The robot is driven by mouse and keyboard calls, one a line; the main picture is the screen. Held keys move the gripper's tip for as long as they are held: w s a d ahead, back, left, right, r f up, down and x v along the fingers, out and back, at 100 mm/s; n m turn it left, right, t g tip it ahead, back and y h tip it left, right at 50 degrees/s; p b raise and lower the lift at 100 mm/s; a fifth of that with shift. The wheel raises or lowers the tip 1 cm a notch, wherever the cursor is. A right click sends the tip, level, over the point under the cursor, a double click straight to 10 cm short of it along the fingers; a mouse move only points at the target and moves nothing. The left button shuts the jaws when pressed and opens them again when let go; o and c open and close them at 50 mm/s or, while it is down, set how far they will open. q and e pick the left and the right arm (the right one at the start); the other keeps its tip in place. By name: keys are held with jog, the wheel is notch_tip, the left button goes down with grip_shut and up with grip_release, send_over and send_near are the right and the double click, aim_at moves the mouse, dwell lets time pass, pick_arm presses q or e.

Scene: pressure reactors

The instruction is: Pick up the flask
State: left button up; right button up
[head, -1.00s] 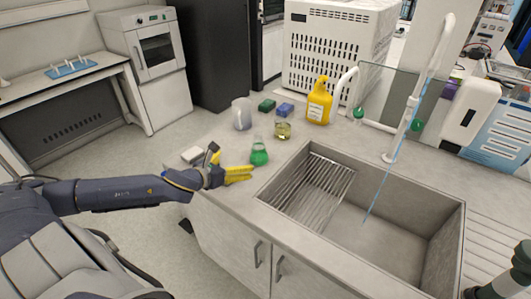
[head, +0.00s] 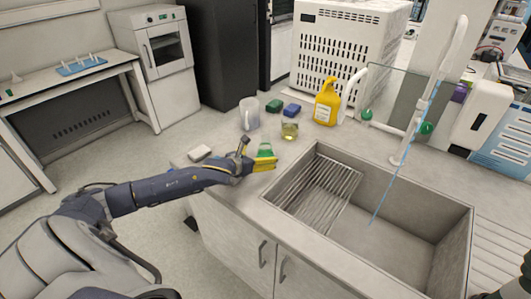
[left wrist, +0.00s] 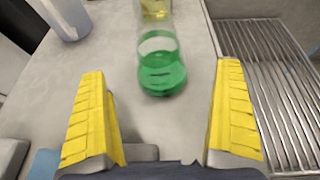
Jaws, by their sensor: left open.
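The flask (left wrist: 162,68) is clear glass with green liquid and stands upright on the counter. In the left wrist view it is ahead of the gap between my fingers, roughly centred. In the head view the flask (head: 265,150) shows just behind my left gripper, which partly hides it. My left gripper (head: 264,164) is open and empty, its yellow fingers pointing toward the flask; both fingers also show in the left wrist view (left wrist: 158,115).
A beaker with yellow liquid (head: 290,131) stands close behind the flask.

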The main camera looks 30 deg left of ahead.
aim_at(265, 153)
pick_arm(q)
jog(key=shift+x, duration=2.6)
jog(key=shift+c, duration=0.2)
jog(key=c, duration=1.3)
jog(key=shift+c, duration=0.2)
